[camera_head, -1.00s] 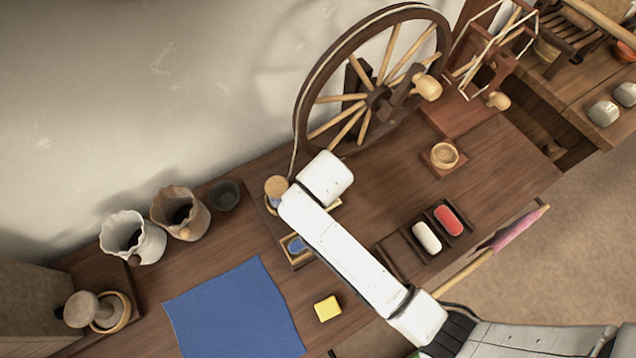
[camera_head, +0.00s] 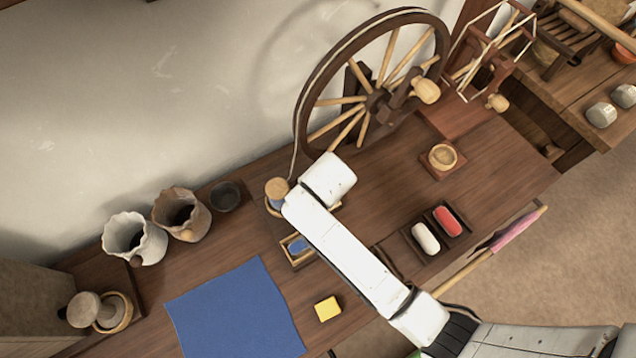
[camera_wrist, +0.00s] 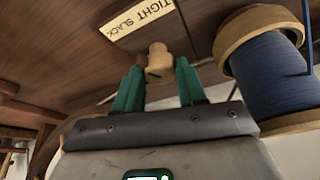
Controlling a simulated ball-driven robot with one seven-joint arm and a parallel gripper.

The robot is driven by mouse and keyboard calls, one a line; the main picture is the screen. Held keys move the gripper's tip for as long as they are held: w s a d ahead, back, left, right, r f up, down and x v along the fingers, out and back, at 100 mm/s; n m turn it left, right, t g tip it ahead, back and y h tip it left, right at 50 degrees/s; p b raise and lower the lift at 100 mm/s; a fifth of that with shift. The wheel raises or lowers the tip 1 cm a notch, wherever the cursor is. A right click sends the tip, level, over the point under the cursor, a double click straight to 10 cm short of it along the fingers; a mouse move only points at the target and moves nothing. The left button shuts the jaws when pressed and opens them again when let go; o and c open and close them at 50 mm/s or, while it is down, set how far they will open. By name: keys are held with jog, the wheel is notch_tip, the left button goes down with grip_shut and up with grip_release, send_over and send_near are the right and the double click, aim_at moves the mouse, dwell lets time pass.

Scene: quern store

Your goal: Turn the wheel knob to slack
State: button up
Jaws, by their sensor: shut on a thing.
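The wheel knob (camera_wrist: 159,64), a small pale wooden knob, shows in the wrist view below a cream label (camera_wrist: 137,20) that reads "TIGHT SLACK". My gripper (camera_wrist: 158,80) has its two green fingers on either side of the knob, shut on it. Which word the knob is turned to, I cannot tell. In the head view my white arm covers the knob and the fingers. The big spoked wheel (camera_head: 316,75) stands at the back of the bench in the head view.
A spool of blue yarn (camera_wrist: 272,70) stands close to the right of my fingers. In the head view, two ruffled pots (camera_head: 135,238), a blue cloth (camera_head: 235,310) and a yellow block (camera_head: 327,308) lie left of my arm. A tray with white and red rolls (camera_head: 425,238) lies right.

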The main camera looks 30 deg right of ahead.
jog(key=shift+d+r+n+y+p, duration=0.1)
jog(key=shift+r+n+y+p, duration=0.25)
jog(key=shift+n+p, duration=0.55)
jog(key=shift+f+n+y+p, duration=0.35)
jog(key=shift+n+p, duration=0.25)
jog(key=shift+n, duration=0.3)
jog(key=o, duration=1)
jog(key=v, duration=1)
jog(key=shift+s+r, duration=0.2)
jog(key=shift+r, duration=0.15)
